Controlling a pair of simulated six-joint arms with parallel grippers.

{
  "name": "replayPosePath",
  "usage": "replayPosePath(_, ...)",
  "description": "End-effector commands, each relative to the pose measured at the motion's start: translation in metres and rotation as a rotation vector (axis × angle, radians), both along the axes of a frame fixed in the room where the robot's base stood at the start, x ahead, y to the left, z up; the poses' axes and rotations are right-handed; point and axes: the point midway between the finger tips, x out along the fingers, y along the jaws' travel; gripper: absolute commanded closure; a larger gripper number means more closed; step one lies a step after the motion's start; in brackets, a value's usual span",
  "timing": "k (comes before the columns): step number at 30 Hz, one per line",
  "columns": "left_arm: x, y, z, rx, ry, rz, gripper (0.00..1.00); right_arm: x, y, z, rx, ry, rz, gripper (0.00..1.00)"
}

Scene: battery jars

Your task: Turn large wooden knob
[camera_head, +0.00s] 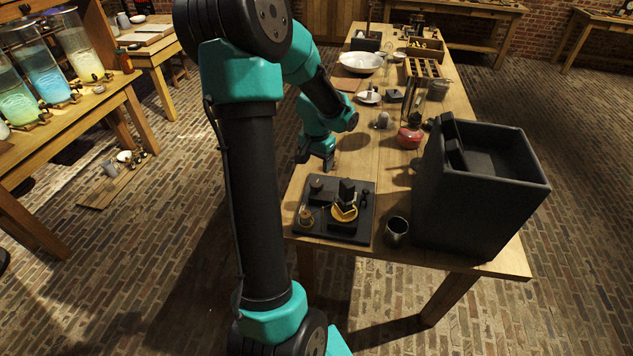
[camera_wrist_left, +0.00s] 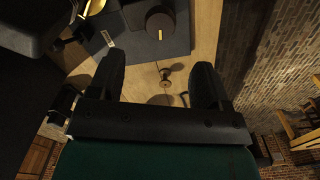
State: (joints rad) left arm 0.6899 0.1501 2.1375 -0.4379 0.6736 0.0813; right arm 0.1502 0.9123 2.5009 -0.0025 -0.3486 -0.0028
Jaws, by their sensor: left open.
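A dark board (camera_head: 318,233) lies on the near left of the wooden table. A dark round knob (camera_head: 316,184) stands on its far left part. In the left wrist view this dark round knob (camera_wrist_left: 159,22) has a pale pointer mark. A small brown spool-shaped knob (camera_wrist_left: 165,78) shows over the wood between my fingers. I cannot tell for sure which is the large wooden knob. My left gripper (camera_head: 317,160) is open beyond the board's far edge. In the left wrist view its fingers (camera_wrist_left: 158,88) are apart, with nothing held. My right gripper is not in view.
The board also carries a yellow ring piece (camera_head: 344,212) and a small brass piece (camera_head: 305,216). A metal cup (camera_head: 396,232) stands right of it. A large black box (camera_head: 470,210) fills the table's near right. A red flask (camera_head: 409,137) stands farther back.

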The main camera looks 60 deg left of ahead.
Motion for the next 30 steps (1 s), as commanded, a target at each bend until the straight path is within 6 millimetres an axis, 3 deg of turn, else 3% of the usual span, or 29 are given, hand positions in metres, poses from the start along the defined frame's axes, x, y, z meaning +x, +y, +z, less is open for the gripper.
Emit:
replayPosePath(9, -0.001, 0.0, -0.056, -0.003, 0.004, 0.001, 0.29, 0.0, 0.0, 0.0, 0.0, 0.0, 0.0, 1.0)
replayPosePath(15, 0.0, 0.0, -0.08, -0.001, 0.002, 0.001, 0.29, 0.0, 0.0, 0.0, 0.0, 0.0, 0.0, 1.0)
replayPosePath(27, 0.0, 0.0, -0.087, 0.0, 0.0, 0.0, 0.29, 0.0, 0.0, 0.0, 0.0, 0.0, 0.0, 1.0)
replayPosePath(30, 0.0, 0.0, -0.087, 0.0, 0.0, 0.0, 0.38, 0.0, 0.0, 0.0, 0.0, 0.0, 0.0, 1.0)
